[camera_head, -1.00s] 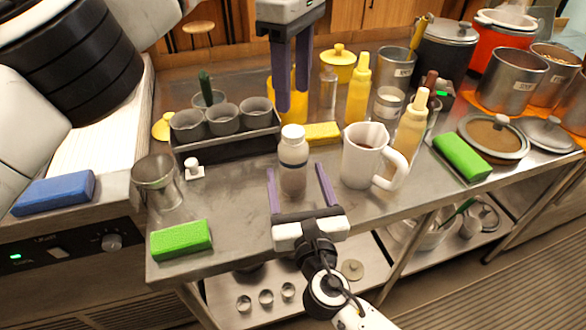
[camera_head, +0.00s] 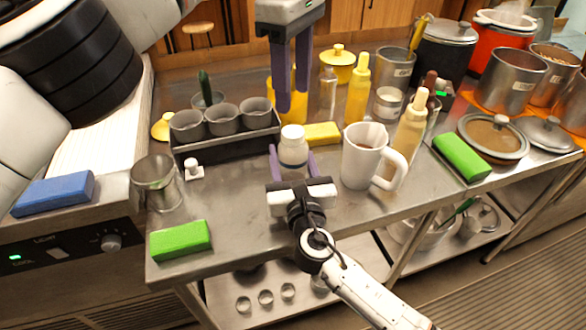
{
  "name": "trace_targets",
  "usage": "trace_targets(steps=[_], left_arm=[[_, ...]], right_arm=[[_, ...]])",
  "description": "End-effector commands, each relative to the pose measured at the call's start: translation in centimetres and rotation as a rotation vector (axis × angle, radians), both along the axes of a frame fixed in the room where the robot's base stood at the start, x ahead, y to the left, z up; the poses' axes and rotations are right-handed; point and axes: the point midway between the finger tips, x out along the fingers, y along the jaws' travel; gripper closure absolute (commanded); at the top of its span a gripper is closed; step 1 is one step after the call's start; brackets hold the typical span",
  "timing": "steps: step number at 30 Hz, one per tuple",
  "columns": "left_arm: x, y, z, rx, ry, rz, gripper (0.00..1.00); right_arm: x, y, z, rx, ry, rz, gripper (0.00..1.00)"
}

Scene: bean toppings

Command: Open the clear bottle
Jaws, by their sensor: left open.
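A pale, see-through bottle (camera_head: 293,153) with a white cap (camera_head: 293,133) stands upright near the middle of the steel counter; the cap is on. My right gripper (camera_head: 292,158), its arm coming from the lower right, is low at the bottle with one purple finger on each side. Its palm hides the bottle's lower part, and I cannot tell whether the fingers touch it. My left gripper (camera_head: 291,104) hangs fingers-down behind and above the bottle, open and empty, apart from the cap.
A white jug (camera_head: 364,158) stands close right of the bottle, and a yellow sponge (camera_head: 322,134) lies behind it. A dark rack with cups (camera_head: 228,149) stands to the left. A taller clear bottle (camera_head: 328,92) is farther back.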

Motion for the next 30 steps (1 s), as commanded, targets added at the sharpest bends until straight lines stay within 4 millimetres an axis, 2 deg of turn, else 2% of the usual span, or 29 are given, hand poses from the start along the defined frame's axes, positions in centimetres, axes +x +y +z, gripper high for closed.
trace_targets(steps=[1, 7, 11, 14, 24, 30], left_arm=[[0.00, 0.00, 0.00, 0.000, 0.000, 0.000, 0.52], [0.00, 0.00, 0.00, 0.000, 0.000, 0.000, 0.52], [0.00, 0.00, 0.01, 0.000, 0.000, -0.039, 0.52], [0.01, 0.00, 0.02, 0.000, -0.001, -0.143, 0.52], [0.02, 0.01, 0.04, 0.001, -0.002, -0.797, 0.52], [0.00, 0.02, 0.02, 0.001, 0.000, -1.076, 0.52]], right_arm=[[-0.02, 0.01, -0.02, 0.000, 0.000, 0.000, 0.66], [-0.03, 0.01, -0.03, 0.000, 0.000, 0.001, 1.00], [-0.03, 0.01, -0.03, 0.000, 0.001, 0.001, 1.00], [-0.03, 0.01, -0.04, 0.000, 0.001, 0.001, 1.00], [-0.03, 0.00, -0.05, 0.000, 0.001, 0.000, 1.00], [-0.03, 0.00, -0.06, 0.000, 0.001, 0.000, 1.00]])
